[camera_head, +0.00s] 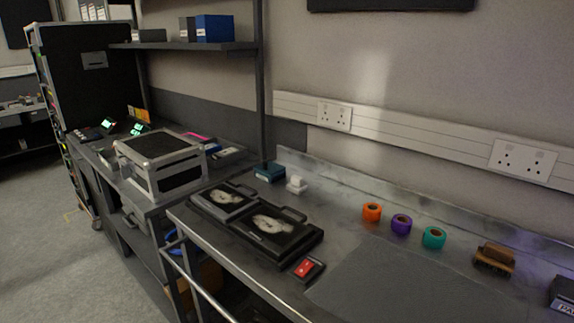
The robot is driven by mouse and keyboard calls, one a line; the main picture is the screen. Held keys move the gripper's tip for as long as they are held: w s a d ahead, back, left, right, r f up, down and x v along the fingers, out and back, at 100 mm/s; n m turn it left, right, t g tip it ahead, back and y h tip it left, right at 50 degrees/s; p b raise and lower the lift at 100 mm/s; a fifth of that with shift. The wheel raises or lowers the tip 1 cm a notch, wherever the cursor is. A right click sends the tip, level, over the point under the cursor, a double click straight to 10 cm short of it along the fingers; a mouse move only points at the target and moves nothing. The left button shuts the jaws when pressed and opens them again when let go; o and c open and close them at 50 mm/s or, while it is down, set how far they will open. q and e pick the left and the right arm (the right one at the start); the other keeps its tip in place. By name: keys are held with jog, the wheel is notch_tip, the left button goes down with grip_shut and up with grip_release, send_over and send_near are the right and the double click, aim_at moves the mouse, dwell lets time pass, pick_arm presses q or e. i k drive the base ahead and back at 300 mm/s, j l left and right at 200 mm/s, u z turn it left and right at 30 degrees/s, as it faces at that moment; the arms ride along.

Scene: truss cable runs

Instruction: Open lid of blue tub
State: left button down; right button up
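No thing in view is plainly a blue tub with a lid. A curved blue object (172,240) shows partly under the bench, behind the front rail; most of it is hidden and I cannot tell whether it is the tub or has a lid. A blue box (215,28) stands on the upper shelf, and a small teal-blue box (270,172) sits at the back of the bench. Neither of my grippers is in view.
Two black cases (268,232) lie on the metal bench (350,285) near a red-and-black device (308,269). Orange (372,212), purple (401,224) and teal (434,237) tape rolls stand behind a grey mat. A silver case (160,163) sits left. Floor at left is clear.

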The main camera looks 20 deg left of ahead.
aim_at(270, 167)
jog(key=i+j+z, duration=0.15)
jog(key=j, duration=0.5)
jog(key=i+j+z, duration=0.2)
jog(key=j, duration=0.5)
jog(key=j+z, duration=0.15)
jog(key=j, duration=0.5)
